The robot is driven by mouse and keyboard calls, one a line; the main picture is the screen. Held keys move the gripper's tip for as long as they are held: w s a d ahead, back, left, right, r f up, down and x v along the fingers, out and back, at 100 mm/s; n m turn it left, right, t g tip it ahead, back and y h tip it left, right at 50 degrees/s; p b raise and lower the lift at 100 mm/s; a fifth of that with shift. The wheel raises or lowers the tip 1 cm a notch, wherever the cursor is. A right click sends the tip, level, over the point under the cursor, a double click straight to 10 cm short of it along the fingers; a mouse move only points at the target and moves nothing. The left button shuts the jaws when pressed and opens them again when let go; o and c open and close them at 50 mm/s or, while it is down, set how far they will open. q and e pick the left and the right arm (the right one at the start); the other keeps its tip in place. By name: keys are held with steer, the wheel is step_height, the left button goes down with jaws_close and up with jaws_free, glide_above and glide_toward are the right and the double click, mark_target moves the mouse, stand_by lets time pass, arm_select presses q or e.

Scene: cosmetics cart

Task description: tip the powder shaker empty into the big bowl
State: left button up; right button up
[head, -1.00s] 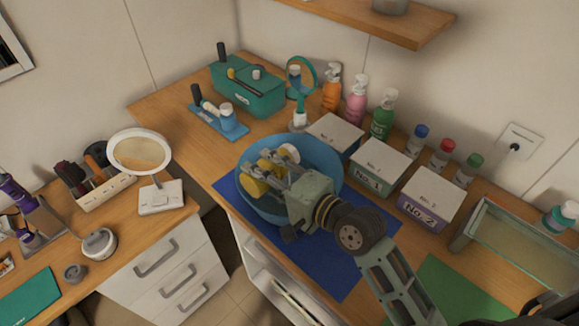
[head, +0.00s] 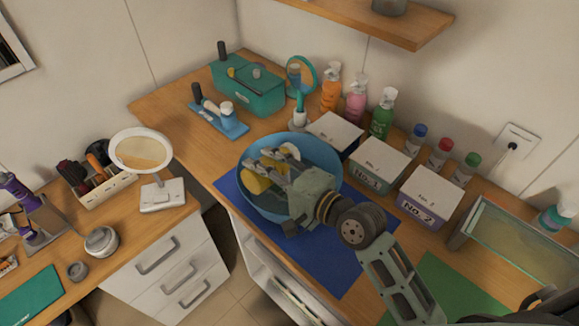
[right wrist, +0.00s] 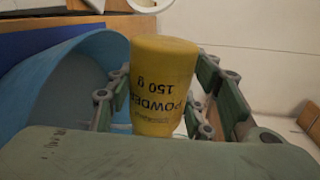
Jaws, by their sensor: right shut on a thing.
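The big bowl (head: 330,150) is blue and stands on a blue mat at the counter's front edge. My right gripper (head: 268,166) reaches over it from the right and is shut on the yellow powder shaker (head: 256,181). In the right wrist view the shaker (right wrist: 163,85) sits between the fingers, its "POWDER 150 g" print upside down. The bowl (right wrist: 60,85) shows to the left there. The fingers and wrist cover part of the shaker and the bowl's inside in the head view. I cannot tell whether powder is coming out. My left gripper is not in view.
White-topped boxes (head: 377,163) stand right of the bowl, with pump bottles (head: 382,112) behind. A blue tray (head: 232,130) and teal caddy (head: 258,98) are behind left. A glass-sided bin (head: 520,235) and green mat (head: 450,285) lie right. A shelf (head: 390,22) overhangs the wall side.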

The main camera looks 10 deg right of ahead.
steer(key=shift+w+d+r+m+p, duration=0.2)
steer(key=shift+r+m+p, duration=0.45)
steer(key=shift+p, duration=0.25)
